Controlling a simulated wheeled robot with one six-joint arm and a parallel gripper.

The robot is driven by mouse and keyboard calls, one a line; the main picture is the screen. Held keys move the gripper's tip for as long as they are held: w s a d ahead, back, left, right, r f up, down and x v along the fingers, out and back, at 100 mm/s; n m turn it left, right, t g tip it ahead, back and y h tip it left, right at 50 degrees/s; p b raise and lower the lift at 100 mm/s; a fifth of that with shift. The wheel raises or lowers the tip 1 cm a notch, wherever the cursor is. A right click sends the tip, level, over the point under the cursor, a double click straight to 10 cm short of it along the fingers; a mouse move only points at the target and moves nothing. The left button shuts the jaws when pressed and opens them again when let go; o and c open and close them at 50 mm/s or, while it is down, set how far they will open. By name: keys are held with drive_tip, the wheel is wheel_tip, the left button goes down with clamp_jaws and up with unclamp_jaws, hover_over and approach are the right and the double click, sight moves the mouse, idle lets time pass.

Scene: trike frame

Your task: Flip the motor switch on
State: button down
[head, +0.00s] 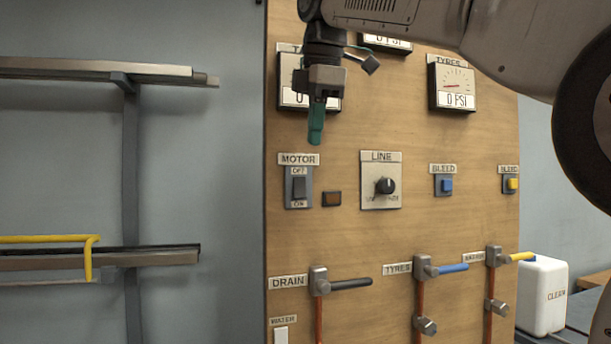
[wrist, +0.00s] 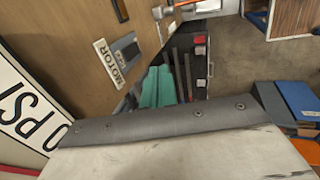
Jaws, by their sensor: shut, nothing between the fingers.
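The motor switch (head: 299,187) is a dark rocker on a grey plate, below a MOTOR label (head: 299,159) on the wooden panel. OFF is marked above the rocker and ON below it; I cannot tell which way it is tipped. My gripper (head: 315,136) points down, its teal fingers shut and empty, a little above and right of the switch in the head view. Its distance from the panel is unclear. In the wrist view, the switch plate (wrist: 126,46) shows beyond and left of my teal fingers (wrist: 158,88), partly cut off by shadow.
A small dark amber lamp (head: 332,199) sits right of the switch, then the LINE knob (head: 385,186) and a blue BLEED button (head: 446,186). Gauges (head: 453,88) hang above. The DRAIN lever (head: 350,284) sticks out below. A wall rack (head: 130,180) stands left.

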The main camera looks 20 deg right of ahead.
sight(304, 183)
drive_tip(key=x, duration=0.3)
drive_tip(key=w+x, duration=0.1)
drive_tip(key=x, duration=0.3)
drive_tip(key=w+x, duration=0.1)
drive_tip(key=x, duration=0.3)
drive_tip(key=shift+w+d+r, duration=0.1)
drive_tip(key=shift+w+r, duration=0.15)
drive_tip(key=shift+r, duration=0.05)
drive_tip(key=shift+w, duration=0.5)
